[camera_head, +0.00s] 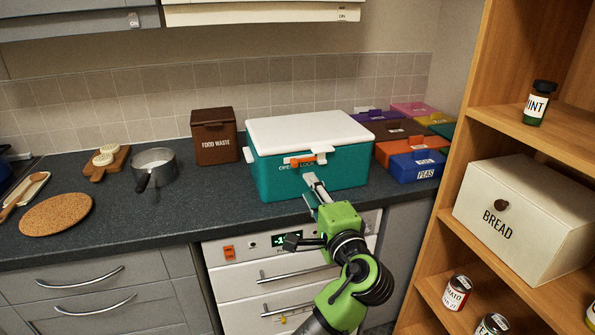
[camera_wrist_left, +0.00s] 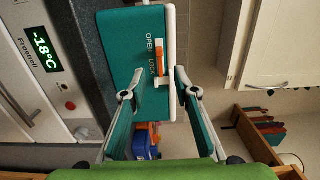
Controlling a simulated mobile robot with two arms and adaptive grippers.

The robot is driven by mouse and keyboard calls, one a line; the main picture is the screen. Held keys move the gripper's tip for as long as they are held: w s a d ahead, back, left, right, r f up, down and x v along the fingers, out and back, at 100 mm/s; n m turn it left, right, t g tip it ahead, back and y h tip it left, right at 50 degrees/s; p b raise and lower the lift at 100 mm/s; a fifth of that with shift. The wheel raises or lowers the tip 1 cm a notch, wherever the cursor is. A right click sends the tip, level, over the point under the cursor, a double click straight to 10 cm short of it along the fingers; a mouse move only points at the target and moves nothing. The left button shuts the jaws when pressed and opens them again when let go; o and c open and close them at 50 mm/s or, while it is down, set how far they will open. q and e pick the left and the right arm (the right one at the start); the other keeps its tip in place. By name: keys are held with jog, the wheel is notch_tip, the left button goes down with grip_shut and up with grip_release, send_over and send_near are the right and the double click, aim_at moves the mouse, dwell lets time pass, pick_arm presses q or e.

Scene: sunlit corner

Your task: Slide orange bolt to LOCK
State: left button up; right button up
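The orange bolt (camera_head: 302,161) lies along the front of a teal cool box (camera_head: 262,180) with a white lid (camera_head: 308,131). OPEN is printed toward the bolt's left end and LOCK toward its right. The bolt also shows in the left wrist view (camera_wrist_left: 159,63), beside the same words, with a white catch (camera_wrist_left: 162,86) at its LOCK end. My left gripper (camera_head: 315,187) is in front of the box, just below the bolt. In the left wrist view its two fingers (camera_wrist_left: 157,84) are spread, with nothing held between them. My right gripper is not in view.
A brown food waste box (camera_head: 214,137) stands left of the cool box, and several coloured boxes, including blue PEAS (camera_head: 417,167), crowd its right. A saucepan (camera_head: 155,170) is farther left. A wooden shelf (camera_head: 466,160) rises at right.

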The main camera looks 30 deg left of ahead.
aim_at(296, 166)
pick_arm(q)
jog(key=p+x, duration=0.1)
jog(key=x, duration=0.9)
jog(key=shift+w+a+f, duration=0.15)
jog(key=shift+w+a, duration=0.1)
jog(key=shift+a, duration=0.05)
grip_shut()
